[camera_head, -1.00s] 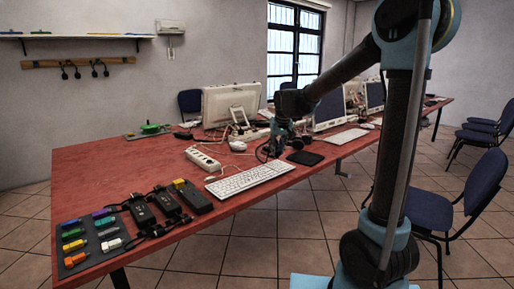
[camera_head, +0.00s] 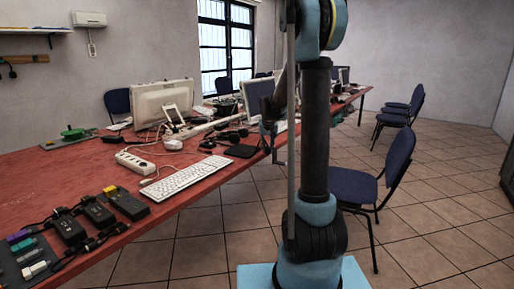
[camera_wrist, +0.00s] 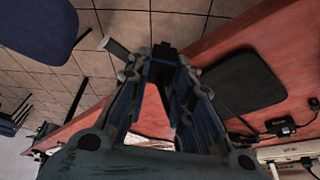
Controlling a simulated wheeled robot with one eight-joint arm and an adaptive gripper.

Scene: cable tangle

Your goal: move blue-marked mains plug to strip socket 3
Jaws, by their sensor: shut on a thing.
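My gripper (camera_wrist: 163,75) is shut on a dark plug-like piece (camera_wrist: 163,54) in the wrist view, with a thin blue edge showing. I take it for the blue-marked mains plug; its pins and cable cannot be made out. In the head view my gripper (camera_head: 268,126) is at the table's front edge, partly hidden behind my own arm, and the held piece cannot be made out. The white power strip (camera_head: 134,162) lies on the red table (camera_head: 60,172), left of my gripper and well apart from it. Its socket numbers are too small to read.
A black pad (camera_head: 241,151), a monitor (camera_head: 165,103) and loose cables are near. Black adapters (camera_head: 126,203) stand front left. A blue chair (camera_head: 378,183) is at the right, off the table.

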